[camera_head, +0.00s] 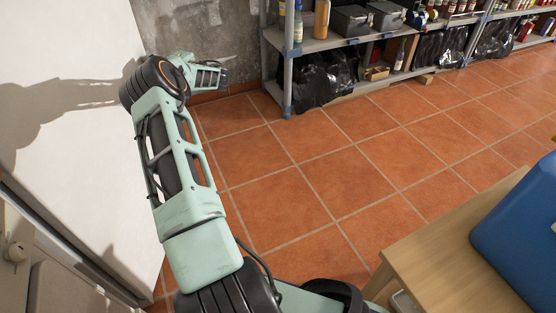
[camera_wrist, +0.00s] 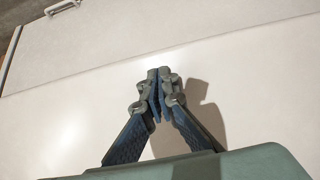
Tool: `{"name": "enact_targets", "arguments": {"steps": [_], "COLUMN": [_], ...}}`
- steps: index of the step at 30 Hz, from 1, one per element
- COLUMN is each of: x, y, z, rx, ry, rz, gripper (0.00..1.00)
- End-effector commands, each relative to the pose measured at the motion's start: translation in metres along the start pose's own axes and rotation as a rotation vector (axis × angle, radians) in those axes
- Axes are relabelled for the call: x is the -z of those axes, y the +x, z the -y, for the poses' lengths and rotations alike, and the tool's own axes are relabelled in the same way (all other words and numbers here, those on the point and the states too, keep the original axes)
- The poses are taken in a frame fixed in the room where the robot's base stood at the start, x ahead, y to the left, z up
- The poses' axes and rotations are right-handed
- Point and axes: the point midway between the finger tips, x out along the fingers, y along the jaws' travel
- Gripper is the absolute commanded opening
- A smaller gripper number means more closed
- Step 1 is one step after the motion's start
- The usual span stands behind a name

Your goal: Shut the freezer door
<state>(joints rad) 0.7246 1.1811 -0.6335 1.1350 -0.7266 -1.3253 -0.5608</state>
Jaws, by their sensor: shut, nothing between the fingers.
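The white freezer (camera_head: 55,60) fills the left of the head view as a broad, plain panel with a dark strip along its lower edge. I cannot tell from this view how far its door stands open. In the wrist view a pale flat panel (camera_wrist: 60,130) lies in front of my gripper (camera_wrist: 158,82), with a seam crossing above. A small handle (camera_wrist: 62,7) shows on the upper panel at top left. My gripper is shut and empty, its fingers pointing toward the seam and casting a shadow on the panel. I cannot tell whether the fingertips touch it.
A grey shelf unit (camera_head: 288,60) with bottles, boxes and black bags stands against the back wall. A wooden table (camera_head: 440,262) with a blue box (camera_head: 525,235) is at lower right. The tiled floor (camera_head: 330,170) between is clear.

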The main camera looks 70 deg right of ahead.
Motion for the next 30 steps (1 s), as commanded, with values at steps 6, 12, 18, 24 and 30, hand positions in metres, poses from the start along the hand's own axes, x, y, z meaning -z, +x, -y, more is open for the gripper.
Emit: {"name": "enact_targets", "arguments": {"steps": [6,12,18,24,30], "x": [0.005,0.017,0.037,0.071,0.106], "y": [0.015,0.043,0.083,0.137,0.181], "z": [0.002,0.002,0.002,0.002,0.002], "rx": [0.000,0.000,-0.001,-0.001,0.000], "ry": [-0.001,-0.001,-0.001,-0.001,-0.001], "rz": [0.011,0.011,0.009,0.007,0.009], "gripper": [0.00,0.00,0.00,0.00,0.00]}}
